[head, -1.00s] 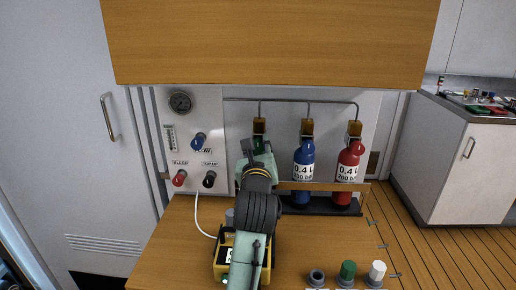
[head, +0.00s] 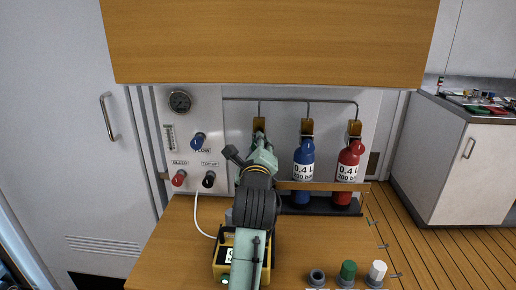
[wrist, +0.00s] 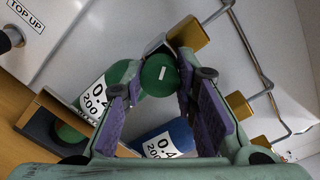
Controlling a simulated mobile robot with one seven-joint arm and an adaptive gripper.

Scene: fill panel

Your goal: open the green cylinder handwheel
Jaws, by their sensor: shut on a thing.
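The green handwheel (wrist: 160,78), a round knob with a white mark, sits on top of the green cylinder (wrist: 122,75) in the wrist view. My gripper (wrist: 157,84) is shut on the handwheel, with a purple-padded finger on each side of it. The wrist camera looks at the cylinders at a steep tilt. In the head view my gripper (head: 261,142) is at the leftmost cylinder place, and my arm hides the green cylinder and its handwheel there.
The blue cylinder (head: 304,165) and red cylinder (head: 348,170) stand to the right on the rack. The panel with a gauge (head: 180,101) and knobs is to the left. A yellow box (head: 222,265) and several capped posts stand on the wooden bench. A wooden cabinet (head: 270,40) overhangs above.

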